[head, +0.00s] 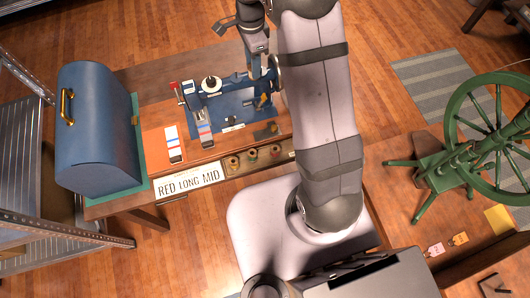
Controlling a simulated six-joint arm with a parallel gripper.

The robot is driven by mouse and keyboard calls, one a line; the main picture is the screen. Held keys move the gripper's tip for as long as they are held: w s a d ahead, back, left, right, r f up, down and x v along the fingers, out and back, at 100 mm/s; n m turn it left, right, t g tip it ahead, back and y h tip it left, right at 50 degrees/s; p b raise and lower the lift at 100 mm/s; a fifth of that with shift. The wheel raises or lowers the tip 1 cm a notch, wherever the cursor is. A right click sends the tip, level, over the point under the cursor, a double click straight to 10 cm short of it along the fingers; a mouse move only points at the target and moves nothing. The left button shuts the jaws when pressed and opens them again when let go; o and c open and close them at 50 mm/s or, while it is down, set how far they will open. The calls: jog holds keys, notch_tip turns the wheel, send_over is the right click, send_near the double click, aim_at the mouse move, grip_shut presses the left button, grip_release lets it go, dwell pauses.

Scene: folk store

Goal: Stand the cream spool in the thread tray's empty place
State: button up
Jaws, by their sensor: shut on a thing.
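My gripper (257,70) hangs over the back right of the work table, beside the blue machine. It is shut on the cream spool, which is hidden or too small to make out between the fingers. The thread tray (228,173) lies along the table's front edge, right of the RED LONG MID sign (188,181). The tray's right end is close to my arm and partly hidden, so I cannot tell clearly which place is empty. My gripper is behind the tray and apart from it.
A large blue case (98,125) fills the table's left. A green spinning wheel (448,128) stands right.

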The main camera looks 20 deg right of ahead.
jog(key=s+d+f+b, duration=0.5)
jog(key=s+f, duration=0.2)
jog(key=s, duration=0.2)
jog(key=s+d+f+b, duration=0.5)
jog(key=s+f, duration=0.2)
jog(key=s, duration=0.1)
jog(key=shift+m, duration=0.4)
jog(key=shift+s+a+f+p, duration=0.1)
jog(key=shift+f+p, duration=0.1)
jog(key=shift+f, duration=1.15)
jog(key=shift+s+a+f+p, duration=0.1)
jog(key=shift+f+p, duration=0.05)
jog(key=shift+f, duration=1.15)
jog(key=shift+f, duration=0.15)
jog(key=shift+f, duration=1.95)
jog(key=shift+f, duration=0.1)
jog(key=o, duration=0.7)
jog(key=shift+o, duration=0.2)
